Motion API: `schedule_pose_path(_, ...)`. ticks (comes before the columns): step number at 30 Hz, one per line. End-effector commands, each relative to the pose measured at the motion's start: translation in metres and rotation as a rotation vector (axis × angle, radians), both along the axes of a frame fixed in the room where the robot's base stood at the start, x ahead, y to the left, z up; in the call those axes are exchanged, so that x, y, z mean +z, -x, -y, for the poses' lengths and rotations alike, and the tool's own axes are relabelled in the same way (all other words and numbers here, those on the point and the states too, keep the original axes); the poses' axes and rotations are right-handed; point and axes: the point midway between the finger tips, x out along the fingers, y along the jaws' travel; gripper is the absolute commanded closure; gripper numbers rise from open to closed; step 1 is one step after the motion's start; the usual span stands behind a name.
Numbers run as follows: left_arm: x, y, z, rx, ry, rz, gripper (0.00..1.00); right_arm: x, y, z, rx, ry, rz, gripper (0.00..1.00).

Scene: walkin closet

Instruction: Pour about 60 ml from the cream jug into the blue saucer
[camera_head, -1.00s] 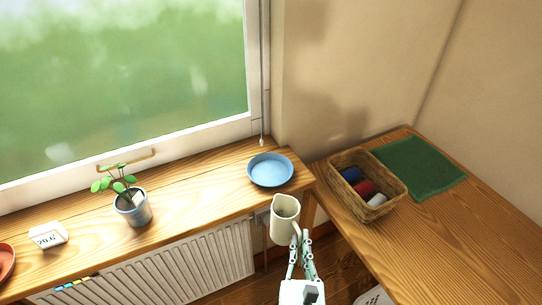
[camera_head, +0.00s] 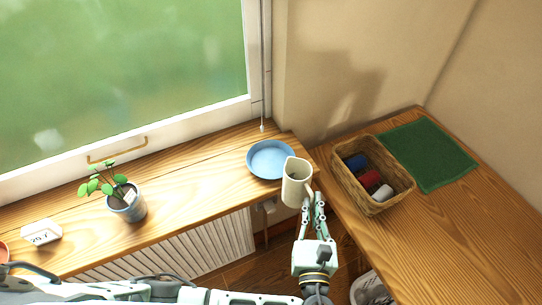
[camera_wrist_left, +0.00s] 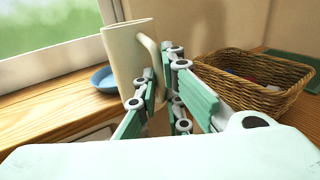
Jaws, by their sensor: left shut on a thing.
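The cream jug (camera_head: 297,184) is upright, just in front of the blue saucer and overlapping its right edge in the head view. My left gripper (camera_head: 313,205) is shut on the jug's handle. The left wrist view shows the cream jug (camera_wrist_left: 134,58) with its handle between my fingers (camera_wrist_left: 158,85). The blue saucer (camera_head: 268,159) lies on the wooden window sill near its right end. In the wrist view the saucer (camera_wrist_left: 103,80) is partly hidden behind the jug. The jug's contents cannot be made out. My right gripper is not in view.
A wicker basket (camera_head: 348,181) with several coloured rolls stands on the wooden table at right, beside a green cloth (camera_head: 428,155). A potted plant (camera_head: 126,204) and a small white display (camera_head: 41,233) stand on the sill (camera_head: 195,183) further left.

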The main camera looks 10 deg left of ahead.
Motion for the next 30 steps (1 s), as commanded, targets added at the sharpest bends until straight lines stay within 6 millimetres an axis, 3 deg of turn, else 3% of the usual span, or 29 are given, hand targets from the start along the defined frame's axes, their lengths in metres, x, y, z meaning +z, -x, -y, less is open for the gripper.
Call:
schedule_pose_path(11, 0.030, -0.008, -0.006, 0.000, 0.112, -0.132, 1.00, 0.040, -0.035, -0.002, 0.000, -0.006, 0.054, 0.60)
schedule_pose_path(18, 0.043, -0.017, -0.014, -0.002, 0.209, -0.256, 1.00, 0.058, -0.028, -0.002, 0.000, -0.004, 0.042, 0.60)
schedule_pose_path(30, 0.058, -0.041, -0.033, 0.001, 0.367, -0.458, 1.00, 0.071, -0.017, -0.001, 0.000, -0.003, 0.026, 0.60)
